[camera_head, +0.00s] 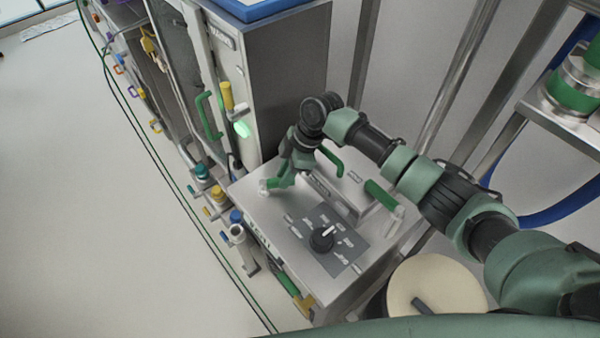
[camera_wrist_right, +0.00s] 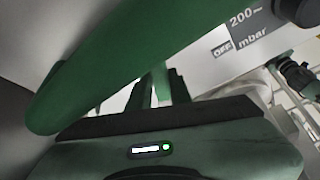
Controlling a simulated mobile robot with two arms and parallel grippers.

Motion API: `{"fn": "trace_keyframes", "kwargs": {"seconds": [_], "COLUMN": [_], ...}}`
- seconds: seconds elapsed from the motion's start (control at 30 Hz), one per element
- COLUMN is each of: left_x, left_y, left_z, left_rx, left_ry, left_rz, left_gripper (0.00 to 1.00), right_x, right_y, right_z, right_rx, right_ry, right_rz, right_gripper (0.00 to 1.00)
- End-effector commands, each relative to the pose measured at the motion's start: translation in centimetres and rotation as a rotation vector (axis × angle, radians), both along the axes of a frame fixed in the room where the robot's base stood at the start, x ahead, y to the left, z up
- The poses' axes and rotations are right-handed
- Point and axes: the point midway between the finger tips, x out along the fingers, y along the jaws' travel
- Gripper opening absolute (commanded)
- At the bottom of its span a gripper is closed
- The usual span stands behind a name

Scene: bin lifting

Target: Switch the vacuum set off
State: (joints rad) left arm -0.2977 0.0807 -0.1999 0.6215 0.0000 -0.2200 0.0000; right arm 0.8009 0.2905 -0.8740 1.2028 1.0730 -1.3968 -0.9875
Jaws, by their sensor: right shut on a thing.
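The vacuum set is a grey metal box (camera_head: 285,215) with a dark panel (camera_head: 347,248) on top. A black round knob (camera_head: 322,238) with a pale pointer stands on the panel, its pointer towards the upper right. My right gripper (camera_head: 279,181) is at the box's left back corner, shut on a green handle (camera_wrist_right: 125,45), apart from the knob. In the right wrist view, the handle crosses close in front of the fingers. An "OFF" label (camera_wrist_right: 222,49) shows beyond it, and part of a dark knob (camera_wrist_right: 300,10) at the top right. My left gripper is out of view.
Another green handle (camera_head: 380,194) is on the box's right side. A tall grey cabinet (camera_head: 285,80) stands behind. Coloured valves (camera_head: 203,172) line the left side. A round cream-topped container (camera_head: 437,285) is at the lower right. The floor (camera_head: 90,220) at left is clear.

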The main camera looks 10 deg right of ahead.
Motion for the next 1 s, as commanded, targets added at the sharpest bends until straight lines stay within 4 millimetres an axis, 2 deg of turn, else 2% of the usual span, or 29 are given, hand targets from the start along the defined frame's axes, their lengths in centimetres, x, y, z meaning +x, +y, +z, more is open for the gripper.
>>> {"fn": "trace_keyframes", "kwargs": {"seconds": [0.5,0.53,0.6,0.87,1.0], "left_x": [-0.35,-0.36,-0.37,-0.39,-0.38], "left_y": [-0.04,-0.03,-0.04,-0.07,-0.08], "left_z": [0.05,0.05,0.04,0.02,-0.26], "left_rx": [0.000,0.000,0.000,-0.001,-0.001], "left_ry": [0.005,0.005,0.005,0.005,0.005], "left_rz": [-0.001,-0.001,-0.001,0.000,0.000], "left_gripper": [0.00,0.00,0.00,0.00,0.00], "right_x": [0.07,0.07,0.06,0.02,0.11], "right_y": [0.58,0.58,0.59,0.59,0.28], "right_z": [0.09,0.09,0.08,0.04,0.71], "right_rx": [-0.001,-0.001,-0.001,-0.001,0.000], "right_ry": [-0.002,-0.002,-0.001,0.000,-0.004], "right_rz": [-0.014,-0.014,-0.012,-0.012,-0.011], "right_gripper": [0.00,0.28,0.42,0.42,0.42]}}
